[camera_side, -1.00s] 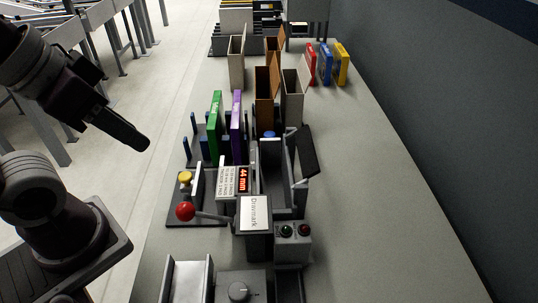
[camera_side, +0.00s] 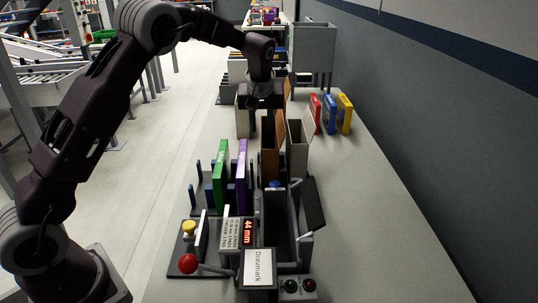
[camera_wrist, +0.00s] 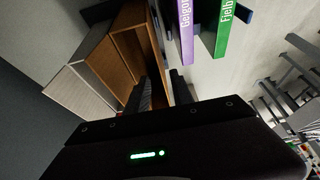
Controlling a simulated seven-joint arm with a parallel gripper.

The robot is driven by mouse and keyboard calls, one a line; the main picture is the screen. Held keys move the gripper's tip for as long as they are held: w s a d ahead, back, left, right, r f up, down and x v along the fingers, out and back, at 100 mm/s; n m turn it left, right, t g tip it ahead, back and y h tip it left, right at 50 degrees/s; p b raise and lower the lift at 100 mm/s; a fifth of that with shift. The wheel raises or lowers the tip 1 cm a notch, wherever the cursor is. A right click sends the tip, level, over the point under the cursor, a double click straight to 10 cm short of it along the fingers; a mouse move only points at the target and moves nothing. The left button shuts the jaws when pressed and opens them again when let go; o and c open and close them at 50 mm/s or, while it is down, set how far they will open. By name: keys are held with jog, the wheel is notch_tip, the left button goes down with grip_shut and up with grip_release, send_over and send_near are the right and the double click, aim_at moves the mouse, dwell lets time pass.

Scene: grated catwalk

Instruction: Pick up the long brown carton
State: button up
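A tall brown open-topped carton (camera_side: 269,150) stands on the table between a purple box and a pale carton. In the wrist view it (camera_wrist: 128,42) is seen from above, with its open mouth showing. My gripper (camera_side: 264,110) points down at the carton's far upper part and hides some of it. In the wrist view my gripper (camera_wrist: 164,88) has its two dark fingers apart, with a gap between them. One carton wall runs toward that gap; I cannot tell whether the fingers touch it. The other brown carton farther back is mostly hidden by my arm.
A pale open carton (camera_side: 297,152) stands close on the right. Purple (camera_side: 242,176) and green (camera_side: 220,177) thin boxes stand in a rack nearer the camera. Red, blue and yellow (camera_side: 344,114) boxes stand along the right. The table's right side is clear.

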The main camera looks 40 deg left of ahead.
jog(key=x, duration=0.7)
jog(key=shift+a, duration=0.25)
jog(key=shift+w+r, duration=0.1)
jog(key=shift+w, duration=0.05)
grip_shut()
dwell(0.8)
